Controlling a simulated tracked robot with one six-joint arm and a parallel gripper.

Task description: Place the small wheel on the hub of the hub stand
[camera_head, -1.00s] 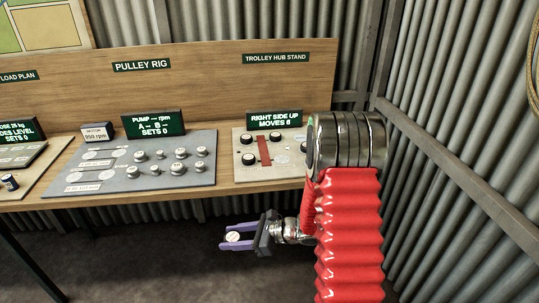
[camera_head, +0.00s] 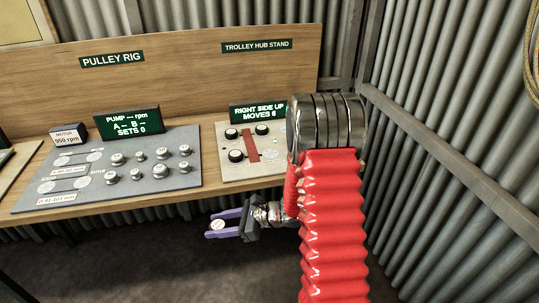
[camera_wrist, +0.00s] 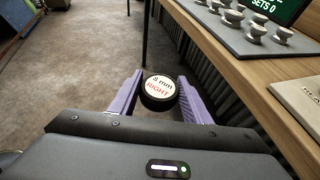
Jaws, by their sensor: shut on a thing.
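My gripper (camera_head: 212,225) is shut on a small wheel (camera_head: 218,225), in front of and below the bench edge. In the wrist view the wheel (camera_wrist: 158,88) sits between the purple fingers, a black rim around a white face reading "8 mm RIGHT". The hub stand (camera_head: 222,170) is a pale panel on the bench under the "TROLLEY HUB STAND" sign. It has a red bar (camera_head: 251,146) with black wheels beside it. Pale discs show at its right, partly hidden by my arm, so I cannot make out which hub is bare. Its display (camera_head: 258,112) reads "RIGHT SIDE UP MOVES 6".
A grey pulley rig board (camera_head: 190,143) with several metal knobs lies left of the hub stand. The bench front edge (camera_head: 150,203) is above and behind my gripper. A corrugated wall (camera_head: 430,70) closes the right side. The floor (camera_head: 150,265) looks clear.

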